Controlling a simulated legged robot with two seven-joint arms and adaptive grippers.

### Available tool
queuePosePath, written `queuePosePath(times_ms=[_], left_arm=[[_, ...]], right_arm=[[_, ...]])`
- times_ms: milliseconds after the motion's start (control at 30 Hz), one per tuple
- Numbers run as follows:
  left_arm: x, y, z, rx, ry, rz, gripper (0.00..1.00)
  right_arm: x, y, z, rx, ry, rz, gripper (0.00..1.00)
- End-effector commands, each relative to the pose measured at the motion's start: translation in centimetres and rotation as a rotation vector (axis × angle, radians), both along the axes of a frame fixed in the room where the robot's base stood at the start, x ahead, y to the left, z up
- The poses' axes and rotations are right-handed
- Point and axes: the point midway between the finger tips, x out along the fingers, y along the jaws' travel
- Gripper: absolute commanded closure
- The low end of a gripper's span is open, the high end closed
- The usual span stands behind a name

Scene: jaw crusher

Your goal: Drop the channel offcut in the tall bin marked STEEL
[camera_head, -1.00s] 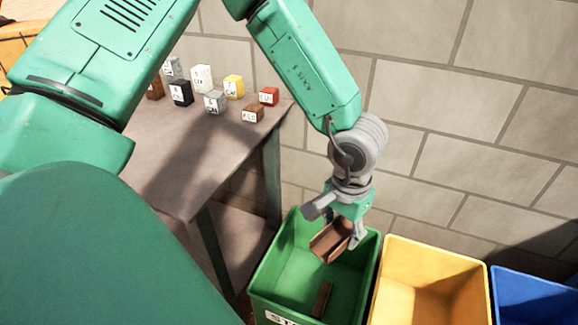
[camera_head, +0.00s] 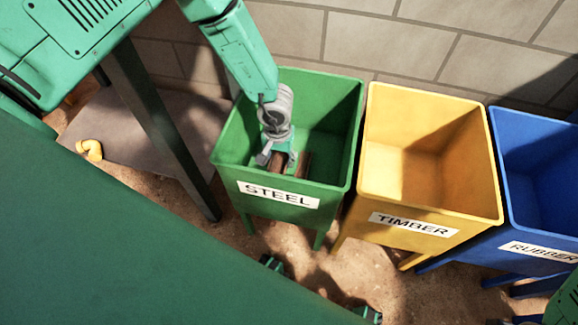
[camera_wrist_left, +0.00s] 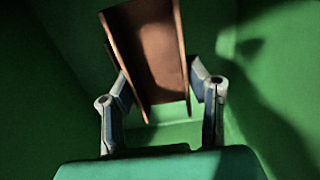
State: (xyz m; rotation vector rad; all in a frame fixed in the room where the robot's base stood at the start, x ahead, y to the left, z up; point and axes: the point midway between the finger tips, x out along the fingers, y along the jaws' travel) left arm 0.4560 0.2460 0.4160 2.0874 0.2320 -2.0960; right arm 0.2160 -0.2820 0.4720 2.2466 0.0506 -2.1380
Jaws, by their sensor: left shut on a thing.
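The channel offcut (camera_head: 277,163) is a rust-brown U-shaped piece. It also shows in the left wrist view (camera_wrist_left: 150,55), tilted, with its open side toward the camera. My left gripper (camera_head: 277,156) is shut on it, with one finger at each side. The gripper and the offcut are down inside the tall green bin marked STEEL (camera_head: 295,207), below its rim. The near wall of the bin hides the lower end of the offcut from the head camera. My right gripper is not in view.
Another brown piece (camera_head: 306,163) shows inside the STEEL bin, right of the gripper. A yellow TIMBER bin (camera_head: 405,205) and a blue RUBBER bin (camera_head: 545,245) stand to the right. A block wall (camera_head: 400,45) is behind. A yellow pipe elbow (camera_head: 90,149) lies at left.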

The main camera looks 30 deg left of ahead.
Motion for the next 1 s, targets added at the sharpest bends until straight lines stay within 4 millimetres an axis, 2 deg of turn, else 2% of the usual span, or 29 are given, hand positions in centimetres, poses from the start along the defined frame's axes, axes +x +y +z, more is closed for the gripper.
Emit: queuePosePath(times_ms=[200, 433, 600, 967, 1000], left_arm=[[-0.1, 0.0, -4.3, 0.001, 0.002, -0.001, 1.00], [-0.1, -0.1, -6.6, 0.001, 0.001, -0.001, 1.00], [-0.1, 0.0, -9.2, 0.001, 0.002, -0.002, 1.00], [-0.1, 0.0, -9.5, 0.000, 0.002, 0.000, 1.00], [-0.1, 0.0, -9.5, 0.001, 0.002, -0.001, 0.47]], right_arm=[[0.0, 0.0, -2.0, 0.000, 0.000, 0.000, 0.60], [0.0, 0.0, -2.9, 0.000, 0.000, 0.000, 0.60], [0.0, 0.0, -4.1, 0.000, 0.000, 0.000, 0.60], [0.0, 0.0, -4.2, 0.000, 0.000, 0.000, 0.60], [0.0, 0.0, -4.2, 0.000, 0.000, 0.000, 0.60]])
